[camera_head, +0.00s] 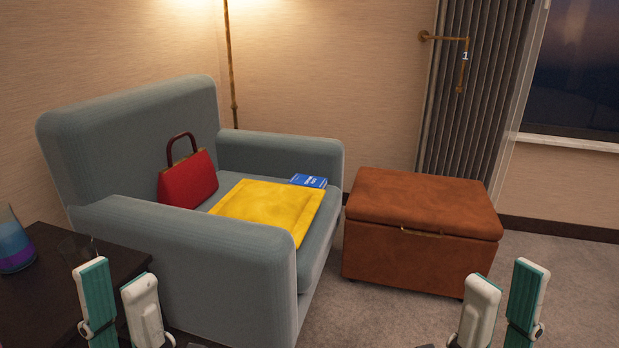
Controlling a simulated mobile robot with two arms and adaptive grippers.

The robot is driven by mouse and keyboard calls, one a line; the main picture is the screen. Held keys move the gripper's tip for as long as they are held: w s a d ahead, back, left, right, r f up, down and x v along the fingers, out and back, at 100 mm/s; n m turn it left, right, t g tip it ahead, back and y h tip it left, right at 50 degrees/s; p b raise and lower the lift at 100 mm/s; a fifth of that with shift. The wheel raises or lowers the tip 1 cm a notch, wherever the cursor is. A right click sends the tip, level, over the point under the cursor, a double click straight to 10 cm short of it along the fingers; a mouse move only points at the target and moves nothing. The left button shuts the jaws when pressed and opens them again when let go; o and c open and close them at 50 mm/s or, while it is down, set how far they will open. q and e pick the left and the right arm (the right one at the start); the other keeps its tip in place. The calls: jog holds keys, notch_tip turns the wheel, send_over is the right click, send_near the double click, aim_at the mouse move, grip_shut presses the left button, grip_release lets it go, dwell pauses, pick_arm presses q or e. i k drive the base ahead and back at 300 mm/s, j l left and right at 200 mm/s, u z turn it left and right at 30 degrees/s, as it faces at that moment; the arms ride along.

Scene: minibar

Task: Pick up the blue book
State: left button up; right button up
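The blue book (309,181) is small, with white marks on its face. It lies on the seat of the grey armchair, near the far armrest and at the back edge of a yellow cushion (268,207). The cushion may hide part of it. My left gripper (119,288) is at the lower left, in front of the chair, its two fingers apart with nothing between them. My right gripper (503,293) is at the lower right, also open and empty. Both are well apart from the book.
The armchair (195,258) has a high near armrest between my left gripper and the seat. A red handbag (187,178) stands on the seat. A brown ottoman (422,220) stands right of the chair. A dark table (85,270) is at the left. Carpet is clear at the right.

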aim_at(298, 179)
jog(key=i+l+u, duration=0.1)
jog(key=i+l, duration=0.55)
jog(key=l, duration=0.15)
jog(key=i+l+u, duration=0.15)
jog(key=i+l, duration=0.45)
jog(key=l, duration=0.25)
jog(key=i+l+u, duration=0.15)
jog(key=i+l, duration=0.15)
jog(key=l, duration=0.15)
jog(key=i+l, duration=0.25)
jog(key=i, duration=0.15)
jog(key=i+l+u, duration=0.1)
jog(key=i+l, duration=0.15)
jog(key=i, duration=0.15)
